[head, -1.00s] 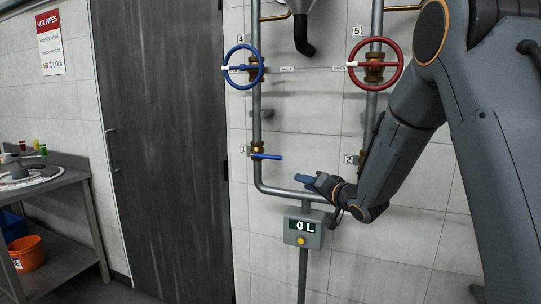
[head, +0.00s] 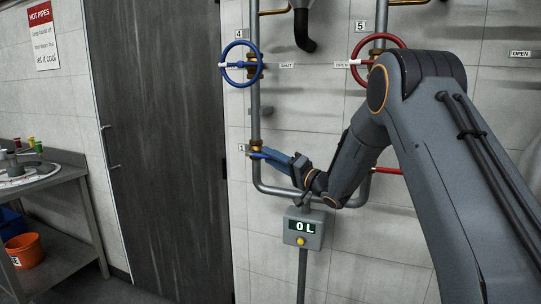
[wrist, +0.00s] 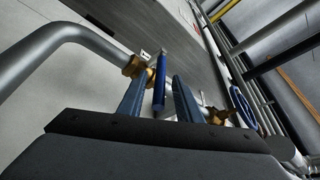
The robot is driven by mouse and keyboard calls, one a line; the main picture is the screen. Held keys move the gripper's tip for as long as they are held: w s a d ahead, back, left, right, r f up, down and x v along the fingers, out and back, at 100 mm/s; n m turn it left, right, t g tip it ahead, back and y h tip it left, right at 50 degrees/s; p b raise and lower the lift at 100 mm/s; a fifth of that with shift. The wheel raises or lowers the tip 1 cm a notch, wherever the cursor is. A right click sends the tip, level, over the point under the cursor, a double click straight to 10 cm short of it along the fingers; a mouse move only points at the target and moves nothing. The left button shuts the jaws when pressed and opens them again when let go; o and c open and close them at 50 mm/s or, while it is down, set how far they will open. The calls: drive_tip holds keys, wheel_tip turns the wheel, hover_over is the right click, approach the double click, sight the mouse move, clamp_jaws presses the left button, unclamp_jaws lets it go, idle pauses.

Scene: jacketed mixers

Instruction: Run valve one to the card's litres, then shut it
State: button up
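Valve one, tagged 1, is a brass fitting (head: 255,145) on the left pipe, with a blue lever. In the head view my gripper (head: 271,155) is at this lever and hides most of it. In the wrist view the blue lever (wrist: 160,80) stands between my two blue fingers (wrist: 165,74), with a gap visible on each side. My gripper is open around the lever. The meter (head: 303,228) below the pipe reads 0 L and has a yellow button (head: 300,241). I see no card giving litres.
A blue handwheel (head: 241,64) tagged 4 is above valve one, beside a SHUT label. A red handwheel (head: 360,62) tagged 5 is partly behind my arm, beside an OPEN label. A red lever (head: 387,171) shows right. A HOT PIPES sign (head: 42,36) hangs left.

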drive_tip(key=shift+w+a, duration=0.25)
drive_tip(key=shift+a, duration=0.05)
clamp_jaws()
drive_tip(key=shift+r, duration=0.15)
